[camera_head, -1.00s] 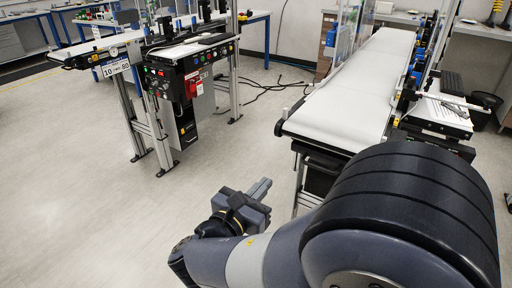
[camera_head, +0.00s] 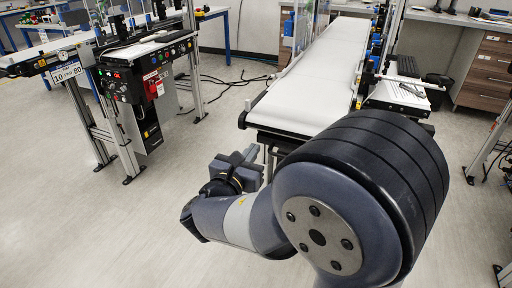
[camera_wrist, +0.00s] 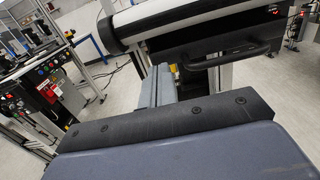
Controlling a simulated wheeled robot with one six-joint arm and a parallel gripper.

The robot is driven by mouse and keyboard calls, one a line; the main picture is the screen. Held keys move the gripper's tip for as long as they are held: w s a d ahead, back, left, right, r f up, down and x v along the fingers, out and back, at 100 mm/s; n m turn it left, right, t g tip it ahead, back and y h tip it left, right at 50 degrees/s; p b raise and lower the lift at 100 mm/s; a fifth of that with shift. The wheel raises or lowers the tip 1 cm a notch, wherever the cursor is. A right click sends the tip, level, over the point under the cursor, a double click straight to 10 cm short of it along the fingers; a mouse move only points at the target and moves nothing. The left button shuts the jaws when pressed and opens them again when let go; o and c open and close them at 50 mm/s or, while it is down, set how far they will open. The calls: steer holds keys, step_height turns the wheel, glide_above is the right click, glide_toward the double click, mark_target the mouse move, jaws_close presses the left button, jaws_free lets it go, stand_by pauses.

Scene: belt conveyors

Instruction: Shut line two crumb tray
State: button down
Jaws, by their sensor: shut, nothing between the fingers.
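A black tray front with a bar handle (camera_wrist: 236,56) sits under the end of a white-belted conveyor (camera_wrist: 180,14) in the wrist view. I take it for the crumb tray; no line label shows on it, and I cannot tell how far out it is. In the head view, the same conveyor (camera_head: 318,75) runs away from me, and my arm largely hides the space under its near end. My gripper (camera_head: 248,155) is shut and empty, low in front of that end. Its fingers (camera_wrist: 158,86) also show in the wrist view, apart from the handle and left of it.
Cables (camera_head: 225,82) lie on the floor between the lines. Open floor (camera_head: 60,210) fills the lower left. Wooden drawers (camera_head: 487,72) stand at back right.

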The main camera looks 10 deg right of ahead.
mark_target(261, 140)
steer(key=shift+x, duration=1.4)
steer(key=x, duration=0.4)
steer(key=shift+b, duration=0.3)
steer(key=shift+w+d, duration=0.2)
steer(key=shift+w, duration=0.1)
steer(key=shift+r, duration=0.15)
